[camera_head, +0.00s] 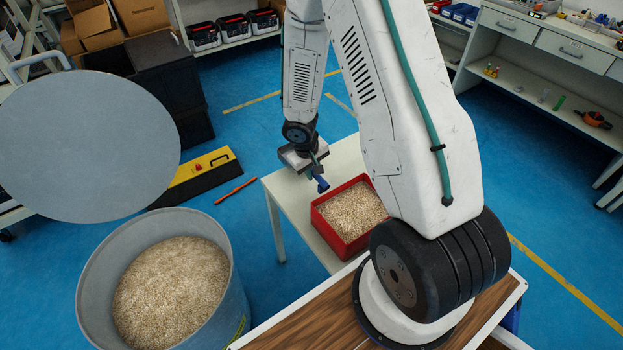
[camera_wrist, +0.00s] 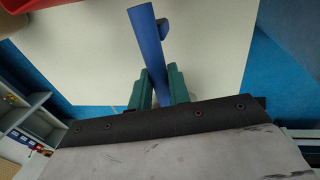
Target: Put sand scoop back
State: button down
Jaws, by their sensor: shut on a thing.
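A blue sand scoop (camera_wrist: 147,38) is held between the green fingers of my gripper (camera_wrist: 160,86) in the wrist view. In the head view the blue scoop (camera_head: 322,185) hangs below my gripper (camera_head: 314,170), above the white table and just left of the red box. The red box (camera_head: 325,222) is full of sand and stands on the white table (camera_head: 283,190). A large grey bin (camera_head: 92,272) holding sand stands on the floor at the lower left.
A round grey lid (camera_head: 85,145) is at the left, above the bin. A yellow and black case (camera_head: 205,175) and an orange stick (camera_head: 236,191) lie on the blue floor. White benches (camera_head: 560,85) stand at the upper right.

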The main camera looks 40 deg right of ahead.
jog(key=shift+a+x, duration=0.2)
jog(key=shift+x, duration=0.65)
jog(key=shift+a+x, duration=0.15)
jog(key=shift+x, duration=0.7)
jog(key=shift+f, duration=0.15)
jog(key=c, duration=1.3)
grip_release()
